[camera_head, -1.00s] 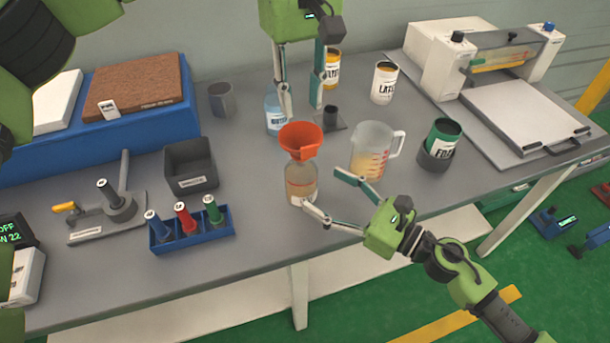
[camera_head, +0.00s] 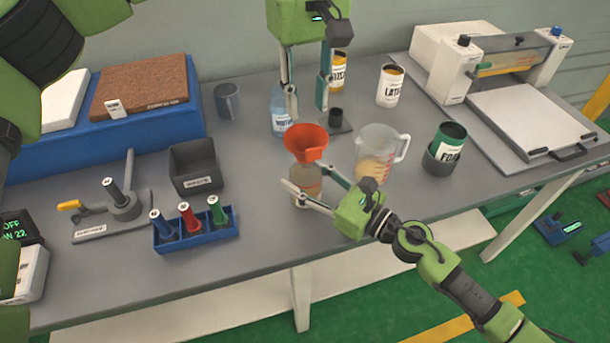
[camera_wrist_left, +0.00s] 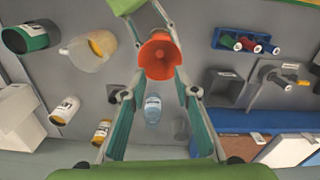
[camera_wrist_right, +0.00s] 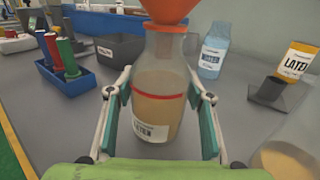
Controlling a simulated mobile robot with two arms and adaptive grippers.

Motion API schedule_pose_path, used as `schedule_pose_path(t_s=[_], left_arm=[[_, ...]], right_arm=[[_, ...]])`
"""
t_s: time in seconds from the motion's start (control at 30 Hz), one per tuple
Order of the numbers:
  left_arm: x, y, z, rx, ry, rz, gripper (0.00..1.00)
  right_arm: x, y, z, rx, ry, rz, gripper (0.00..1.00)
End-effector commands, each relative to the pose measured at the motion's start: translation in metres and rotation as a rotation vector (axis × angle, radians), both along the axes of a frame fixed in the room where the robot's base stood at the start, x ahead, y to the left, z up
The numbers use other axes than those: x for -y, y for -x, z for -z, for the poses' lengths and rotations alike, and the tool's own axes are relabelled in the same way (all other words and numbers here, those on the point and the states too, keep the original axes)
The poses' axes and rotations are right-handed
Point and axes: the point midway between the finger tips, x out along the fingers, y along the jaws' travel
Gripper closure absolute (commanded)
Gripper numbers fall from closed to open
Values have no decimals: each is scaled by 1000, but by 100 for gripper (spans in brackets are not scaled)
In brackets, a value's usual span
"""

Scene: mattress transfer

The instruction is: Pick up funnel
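The orange funnel (camera_head: 307,139) sits upright in the mouth of a clear bottle (camera_head: 306,188) of tan liquid near the table's front edge. The funnel also shows in the left wrist view (camera_wrist_left: 160,57), beyond the fingertips, and its lower part tops the bottle in the right wrist view (camera_wrist_right: 168,8). My left gripper (camera_head: 307,108) is open and empty, pointing down above and behind the funnel. My right gripper (camera_head: 308,178) is open, with its fingers on either side of the bottle; contact is not clear. The bottle stands on the table.
A measuring jug (camera_head: 377,152) stands right of the bottle, with a green can (camera_head: 445,146) beyond it. A water bottle (camera_head: 280,112) and a small dark stand (camera_head: 337,120) are behind.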

Motion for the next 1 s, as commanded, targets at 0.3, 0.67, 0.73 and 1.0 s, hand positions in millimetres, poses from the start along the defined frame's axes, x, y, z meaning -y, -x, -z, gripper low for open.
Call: schedule_pose_path(t_s=[0.3, 0.67, 0.73, 1.0], left_arm=[[7, 6, -2, 54, -63, -37, 27], [25, 18, -17, 314, -214, -233, 27], [23, 16, -11, 328, -218, -246, 27], [12, 4, 31, 329, -217, -249, 27]], right_arm=[[0, 0, 0, 0, 0, 1, 87], [0, 0, 0, 0, 0, 1, 87], [0, 0, 0, 0, 0, 1, 87], [0, 0, 0, -1, -1, 0, 87]])
